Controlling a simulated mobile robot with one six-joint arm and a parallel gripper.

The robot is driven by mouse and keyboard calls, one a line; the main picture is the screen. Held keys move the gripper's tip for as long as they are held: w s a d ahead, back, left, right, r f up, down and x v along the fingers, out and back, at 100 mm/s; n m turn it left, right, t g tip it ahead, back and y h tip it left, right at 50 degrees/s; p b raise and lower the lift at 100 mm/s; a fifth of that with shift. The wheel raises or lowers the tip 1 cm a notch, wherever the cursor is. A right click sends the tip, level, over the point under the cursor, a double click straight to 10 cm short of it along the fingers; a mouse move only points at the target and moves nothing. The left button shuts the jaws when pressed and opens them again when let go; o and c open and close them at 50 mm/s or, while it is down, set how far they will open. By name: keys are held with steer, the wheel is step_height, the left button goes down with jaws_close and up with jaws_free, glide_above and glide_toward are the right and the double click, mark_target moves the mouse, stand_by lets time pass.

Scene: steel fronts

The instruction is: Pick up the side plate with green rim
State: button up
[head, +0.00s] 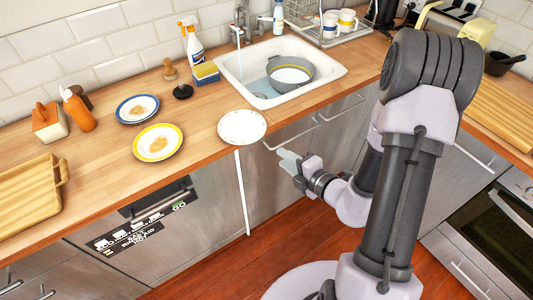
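Three plates lie on the wooden counter. A white plate (242,126) with a faintly patterned rim lies at the front edge, left of the sink. A plate with a yellow rim (158,143) and brown food marks lies left of it. A smaller plate with a blue rim (137,109), also marked with food, lies behind the yellow one. I cannot make out a green rim on any plate. My gripper (287,158) is in front of the cabinet fronts, below and right of the white plate, apart from it. Its finger opening is too small to tell; I see nothing held.
The sink (330,81) holds a grey pot (290,74). Behind the plates stand a spray bottle (193,46), a sponge (206,72) and a black stopper (183,91). An orange bottle (78,110) and wooden tray (30,194) are left. A dish rack (328,27) holds mugs.

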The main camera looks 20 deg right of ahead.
steer(key=b+x, duration=0.6)
steer(key=x, duration=0.8)
steer(key=shift+w+b, duration=0.3)
steer(key=shift+b, duration=0.05)
steer(key=shift+a, duration=0.15)
steer(key=shift+c, duration=0.2)
jaws_close()
stand_by(0.4)
